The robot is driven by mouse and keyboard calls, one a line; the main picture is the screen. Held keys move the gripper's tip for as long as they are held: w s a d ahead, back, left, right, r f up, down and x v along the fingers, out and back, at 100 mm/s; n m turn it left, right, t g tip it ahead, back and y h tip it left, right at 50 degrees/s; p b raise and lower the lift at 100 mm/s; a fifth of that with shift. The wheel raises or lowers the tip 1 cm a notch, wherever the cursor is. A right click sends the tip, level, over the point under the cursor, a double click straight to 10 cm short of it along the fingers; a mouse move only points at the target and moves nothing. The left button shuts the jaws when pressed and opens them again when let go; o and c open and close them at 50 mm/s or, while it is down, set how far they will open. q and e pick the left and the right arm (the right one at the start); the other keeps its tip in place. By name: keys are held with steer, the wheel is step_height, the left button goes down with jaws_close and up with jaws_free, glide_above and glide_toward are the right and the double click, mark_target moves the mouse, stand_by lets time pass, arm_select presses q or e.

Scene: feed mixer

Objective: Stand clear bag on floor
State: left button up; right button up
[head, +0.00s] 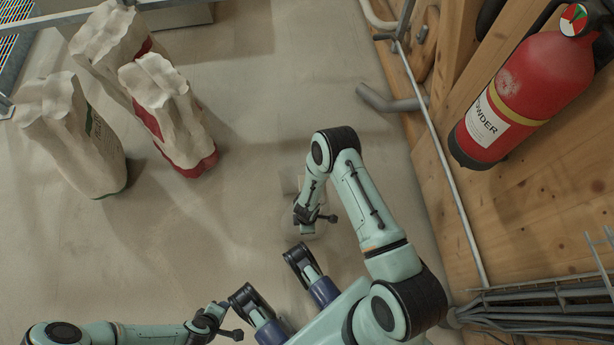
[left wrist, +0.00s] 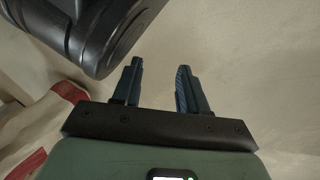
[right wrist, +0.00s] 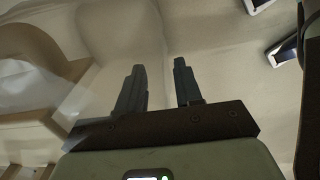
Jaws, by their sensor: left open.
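A pale, see-through shape that looks like the clear bag (right wrist: 120,30) shows in the right wrist view, beyond the fingers and toward the left finger. Its edges are faint. In the head view a small pale patch (head: 292,182) beside my right forearm may be part of it; I cannot tell whether it stands or lies. My right gripper (right wrist: 160,75) has its fingers apart, and nothing is clearly held between them. In the head view it points down close to my body. My left gripper (left wrist: 159,70) is open and empty, low at the bottom left of the head view.
Several paper sacks stand together on the floor: a green-marked one (head: 75,140) and two red-marked ones (head: 168,110). A red fire extinguisher (head: 525,95) and pipe (head: 440,150) are by the wooden wall at right. Bare floor (head: 260,80) lies between.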

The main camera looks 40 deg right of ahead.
step_height(320, 180, up, 6)
steer(key=shift+r+p, duration=0.2)
steer(key=shift+p, duration=0.85)
step_height(320, 180, up, 4)
steer(key=shift+r+p, duration=0.25)
steer(key=shift+p, duration=0.35)
arm_select(q)
steer(key=shift+w+d+r, duration=0.1)
steer(key=shift+d+r, duration=0.25)
steer(key=shift+r, duration=0.55)
steer(key=shift+d+r, duration=0.4)
steer(key=shift+r, duration=0.5)
steer(key=shift+w+d+r, duration=0.1)
steer(key=shift+d+r, duration=0.25)
steer(key=shift+r, duration=0.55)
arm_select(e)
steer(key=shift+r, duration=0.65)
